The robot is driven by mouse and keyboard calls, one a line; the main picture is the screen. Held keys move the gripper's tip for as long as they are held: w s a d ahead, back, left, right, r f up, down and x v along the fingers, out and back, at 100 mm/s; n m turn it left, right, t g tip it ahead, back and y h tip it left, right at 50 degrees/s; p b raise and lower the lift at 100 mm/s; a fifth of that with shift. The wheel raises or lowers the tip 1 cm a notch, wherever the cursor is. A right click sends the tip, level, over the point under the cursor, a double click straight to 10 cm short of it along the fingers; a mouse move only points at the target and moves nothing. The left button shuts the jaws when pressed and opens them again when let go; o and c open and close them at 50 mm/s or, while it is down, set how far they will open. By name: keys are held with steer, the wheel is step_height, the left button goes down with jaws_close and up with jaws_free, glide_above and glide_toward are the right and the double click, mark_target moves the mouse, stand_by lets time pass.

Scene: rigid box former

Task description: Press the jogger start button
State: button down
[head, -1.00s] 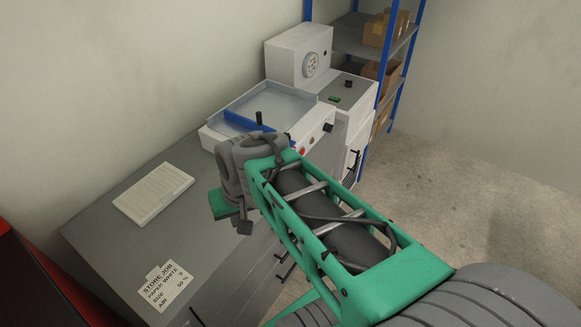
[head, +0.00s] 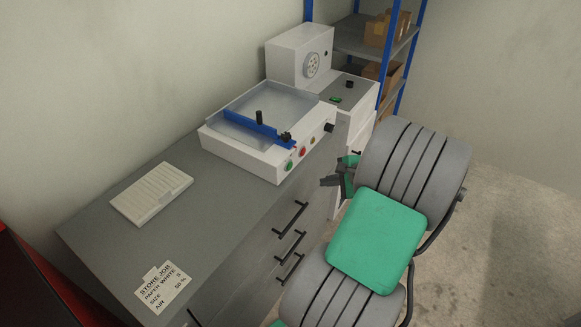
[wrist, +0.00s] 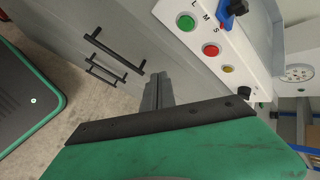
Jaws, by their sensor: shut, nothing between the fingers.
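The jogger (head: 239,155) is a white box with a tilted tray and a blue bar, standing on the grey counter. Its front panel carries a green button (head: 290,166), a red button (head: 302,152), a yellow button and a black knob. In the wrist view the green button (wrist: 187,23) is at the top, left of the red button (wrist: 211,50). My gripper (wrist: 158,78) is shut and empty, below and left of the buttons in that view, apart from them. In the head view my gripper (head: 328,181) is in front of the jogger, right of the panel, partly hidden by my arm.
Drawer handles (head: 290,217) stick out of the counter front near my gripper. A white machine (head: 300,54) stands behind the jogger. Blue shelving (head: 345,38) holds boxes. Floor is free at right.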

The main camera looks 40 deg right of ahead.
mark_target(290, 166)
steer(key=shift+w+a+b, duration=0.2)
steer(key=shift+w+a, duration=0.3)
steer(key=shift+w, duration=0.9)
steer(key=shift+w+a+b, duration=0.15)
steer(key=shift+w+a, duration=0.35)
steer(key=shift+w, duration=0.85)
steer(key=shift+w+a+b, duration=0.2)
steer(key=shift+w+a, duration=0.3)
steer(key=shift+w, duration=0.9)
steer(key=shift+w+a+p, duration=0.15)
steer(key=shift+w+p, duration=0.15)
steer(key=shift+w, duration=0.05)
steer(key=shift+w+a, duration=0.15)
steer(key=shift+w, duration=0.3)
steer(key=shift+s+d+p, duration=0.3)
steer(key=shift+s+p, duration=0.2)
steer(key=shift+s, duration=0.3)
